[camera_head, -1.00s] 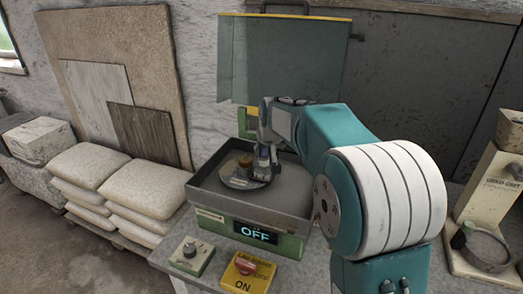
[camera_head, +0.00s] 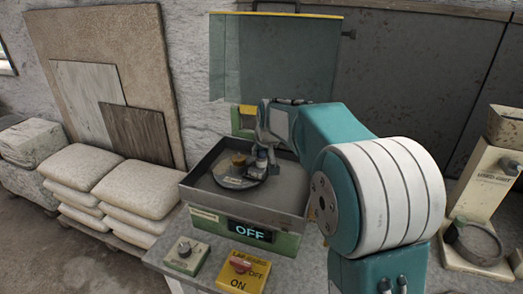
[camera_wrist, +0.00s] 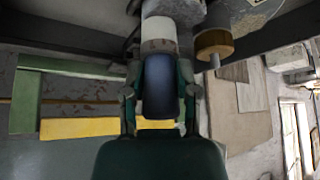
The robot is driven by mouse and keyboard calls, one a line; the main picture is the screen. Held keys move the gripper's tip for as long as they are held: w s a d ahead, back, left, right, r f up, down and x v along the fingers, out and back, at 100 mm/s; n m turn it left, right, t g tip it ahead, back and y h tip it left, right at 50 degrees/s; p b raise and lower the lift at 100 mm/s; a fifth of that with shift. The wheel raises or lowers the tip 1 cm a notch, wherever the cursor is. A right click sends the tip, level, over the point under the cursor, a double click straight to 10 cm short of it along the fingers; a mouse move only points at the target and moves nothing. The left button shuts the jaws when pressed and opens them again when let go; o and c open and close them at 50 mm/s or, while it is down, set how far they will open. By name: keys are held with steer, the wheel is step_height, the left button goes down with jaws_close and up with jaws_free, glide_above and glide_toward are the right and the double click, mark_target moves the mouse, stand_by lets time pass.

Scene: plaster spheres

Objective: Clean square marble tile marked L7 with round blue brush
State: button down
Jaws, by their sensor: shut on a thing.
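My gripper (camera_head: 262,160) reaches down into a grey metal basin (camera_head: 186,186) and is shut on a round blue-bodied tool (camera_wrist: 158,88), which looks like the blue brush. The tool has a pale band and a whitish lower end, seen in the wrist view. Its end is at or just above a round grey plate (camera_head: 228,181) in the basin; I cannot tell whether they touch. A brown wooden knob (camera_head: 238,159) stands on the plate, just left of my gripper, and also shows in the wrist view (camera_wrist: 214,43). I cannot make out a tile marked L7.
A green machine body with a display (camera_head: 250,231) reading OFF bears the basin. In front are a yellow switch box (camera_head: 241,276) with a red knob and a grey-green knob box (camera_head: 186,256). A grit stand (camera_head: 480,190) is at right, stacked sacks (camera_head: 135,188) at left. A raised panel (camera_head: 275,55) stands behind.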

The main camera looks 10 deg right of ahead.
steer(key=shift+f, duration=0.35)
steer(key=shift+w+d, duration=0.35)
steer(key=shift+w, duration=0.2)
steer(key=shift+s, duration=0.1)
steer(key=shift+s+a, duration=0.7)
steer(key=shift+s, duration=0.25)
steer(key=shift+w+d, duration=0.7)
steer(key=shift+w, duration=0.35)
